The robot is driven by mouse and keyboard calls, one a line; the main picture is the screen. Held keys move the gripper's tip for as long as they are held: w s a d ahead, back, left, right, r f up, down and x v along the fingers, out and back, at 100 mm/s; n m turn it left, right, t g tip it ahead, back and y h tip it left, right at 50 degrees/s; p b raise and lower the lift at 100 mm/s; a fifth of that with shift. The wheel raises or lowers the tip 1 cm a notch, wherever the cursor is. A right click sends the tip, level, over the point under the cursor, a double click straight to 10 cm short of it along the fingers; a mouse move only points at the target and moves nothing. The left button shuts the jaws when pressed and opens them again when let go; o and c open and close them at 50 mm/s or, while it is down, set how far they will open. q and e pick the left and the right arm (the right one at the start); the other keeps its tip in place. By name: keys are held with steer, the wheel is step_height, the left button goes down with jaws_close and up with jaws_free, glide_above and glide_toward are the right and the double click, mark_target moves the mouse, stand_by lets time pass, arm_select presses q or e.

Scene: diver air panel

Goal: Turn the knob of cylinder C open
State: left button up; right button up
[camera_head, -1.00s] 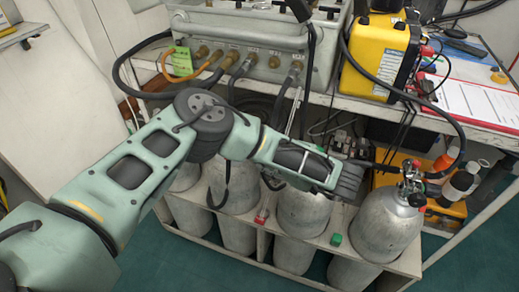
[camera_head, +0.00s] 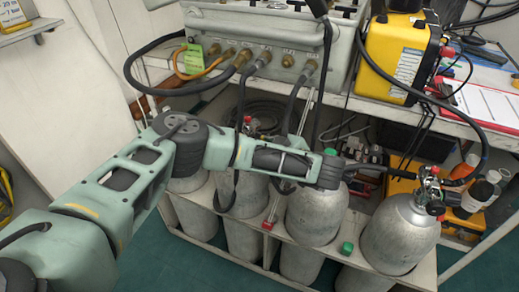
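Several grey cylinders stand in a row in the rack. The third from the left, which I take as cylinder C (camera_head: 318,215), stands under the end of my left arm; no letter is readable on it. A small green piece (camera_head: 330,152) shows just above the arm's end, perhaps its knob; the rest of the valve is hidden by the arm. My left arm's wrist reaches over this cylinder's top. The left gripper's fingers cannot be made out against the dark clutter behind. My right gripper is not in view.
The rightmost cylinder (camera_head: 400,235) carries a red-topped valve (camera_head: 431,182) with a black hose. A grey panel (camera_head: 275,35) with hoses and a yellow box (camera_head: 395,55) stand on the bench above. A red tag (camera_head: 267,225) and green tag (camera_head: 347,248) sit on the rack front.

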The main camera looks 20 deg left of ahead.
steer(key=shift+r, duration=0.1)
arm_select(q)
steer(key=c, duration=1.1)
steer(key=shift+o, duration=0.2)
steer(key=shift+r, duration=0.1)
steer(key=shift+r+n+t, duration=0.1)
steer(key=shift+n+t, duration=0.5)
steer(key=shift+t, duration=0.1)
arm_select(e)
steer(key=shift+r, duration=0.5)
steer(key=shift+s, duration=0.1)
arm_select(q)
steer(key=shift+n, duration=0.3)
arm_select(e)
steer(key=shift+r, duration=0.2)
